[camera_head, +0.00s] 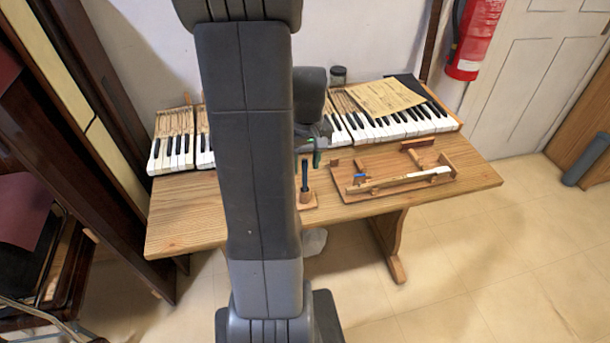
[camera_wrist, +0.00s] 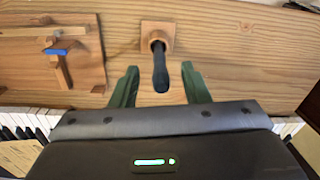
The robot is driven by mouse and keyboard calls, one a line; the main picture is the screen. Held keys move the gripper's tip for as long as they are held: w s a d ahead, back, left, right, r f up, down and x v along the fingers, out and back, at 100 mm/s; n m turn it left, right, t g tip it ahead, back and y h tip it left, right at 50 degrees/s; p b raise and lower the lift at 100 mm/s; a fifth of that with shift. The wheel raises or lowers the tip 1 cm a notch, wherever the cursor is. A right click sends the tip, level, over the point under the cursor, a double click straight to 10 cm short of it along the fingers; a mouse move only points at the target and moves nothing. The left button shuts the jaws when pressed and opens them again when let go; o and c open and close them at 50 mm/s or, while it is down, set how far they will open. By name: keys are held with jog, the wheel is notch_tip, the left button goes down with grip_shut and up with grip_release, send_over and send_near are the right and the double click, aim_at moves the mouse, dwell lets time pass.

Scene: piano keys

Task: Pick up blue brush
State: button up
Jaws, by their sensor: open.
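The brush (camera_head: 305,178) is a dark, blue-black upright handle standing in a small wooden holder (camera_head: 306,200) on the table. In the wrist view the brush (camera_wrist: 160,70) points from its square wooden holder (camera_wrist: 147,30) toward the camera. My gripper (camera_head: 308,158) is over the table above the brush. In the wrist view my gripper (camera_wrist: 160,67) is open, with one green finger on each side of the brush and a visible gap on both sides. The brush's lower end is hidden in the holder.
A wooden board with a piano key mechanism (camera_head: 395,180) lies right of the holder, with a small blue piece on it. Piano keyboards (camera_head: 400,125) line the table's back, with a paper sheet (camera_head: 385,97) on top. The front left tabletop (camera_head: 190,215) is clear.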

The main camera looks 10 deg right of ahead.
notch_tip(320, 180, down, 2)
jog(key=shift+f, duration=0.1)
grip_shut()
